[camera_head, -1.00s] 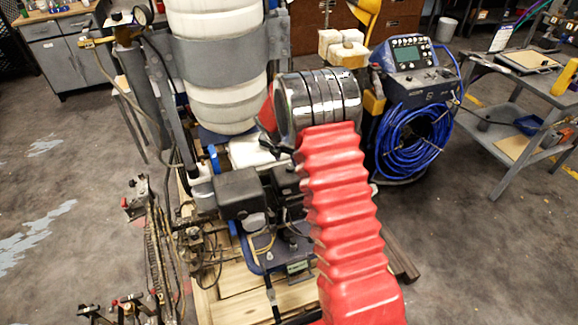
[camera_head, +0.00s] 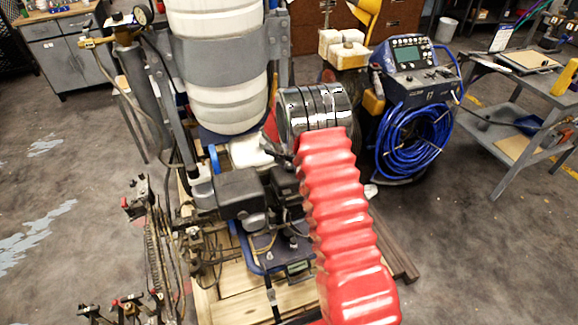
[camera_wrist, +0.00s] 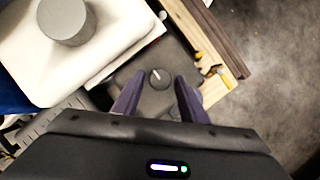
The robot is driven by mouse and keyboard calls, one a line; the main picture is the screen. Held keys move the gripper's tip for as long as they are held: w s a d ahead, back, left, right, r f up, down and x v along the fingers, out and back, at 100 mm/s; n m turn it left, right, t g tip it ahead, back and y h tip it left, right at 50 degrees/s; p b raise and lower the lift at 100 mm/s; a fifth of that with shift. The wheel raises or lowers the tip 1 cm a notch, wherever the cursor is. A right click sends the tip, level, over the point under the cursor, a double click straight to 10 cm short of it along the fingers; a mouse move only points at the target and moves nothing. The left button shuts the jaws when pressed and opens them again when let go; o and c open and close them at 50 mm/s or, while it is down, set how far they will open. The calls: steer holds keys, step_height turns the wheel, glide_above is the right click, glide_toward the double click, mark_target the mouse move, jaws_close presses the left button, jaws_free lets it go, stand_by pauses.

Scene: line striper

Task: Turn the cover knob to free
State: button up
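The cover knob (camera_wrist: 161,79) shows in the wrist view as a round, dark knob with a short white mark, on a dark cover (camera_wrist: 150,99). My gripper (camera_wrist: 159,76) is open, with one dark finger on each side of the knob. Gaps show between the knob and both fingers, so it does not look gripped. In the head view the knob cannot be made out; my red-sleeved arm reaches over the machine, and its chrome end hides part of it.
A white tank with a grey cap (camera_wrist: 66,20) lies left of the knob in the wrist view. In the head view, a blue hose coil (camera_head: 413,143) hangs on a unit to the right. A grey bench (camera_head: 515,120) stands further right, with open floor in front.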

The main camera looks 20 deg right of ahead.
steer(key=c, duration=0.8)
steer(key=shift+m, duration=0.4)
steer(key=m, duration=0.1)
steer(key=m+g, duration=0.1)
steer(key=shift+w+a+m+h, duration=0.15)
steer(key=shift+m+h, duration=0.15)
steer(key=m+g, duration=0.1)
steer(key=m, duration=0.2)
steer(key=shift+w+h, duration=0.2)
steer(key=shift+h, duration=0.2)
steer(key=m+g, duration=0.1)
steer(key=m, duration=0.2)
steer(key=m+g, duration=0.1)
steer(key=m, duration=0.2)
steer(key=shift+w, duration=0.2)
steer(key=shift+w+d+m+g+y, duration=0.1)
steer(key=shift+m+g+y, duration=0.35)
steer(key=shift+m, duration=0.95)
steer(key=shift+w+d+m+g+y, duration=0.1)
steer(key=shift+m+g+y, duration=0.15)
steer(key=shift+m+g, duration=0.8)
steer(key=shift+m+t, duration=0.3)
steer(key=shift+m, duration=0.15)
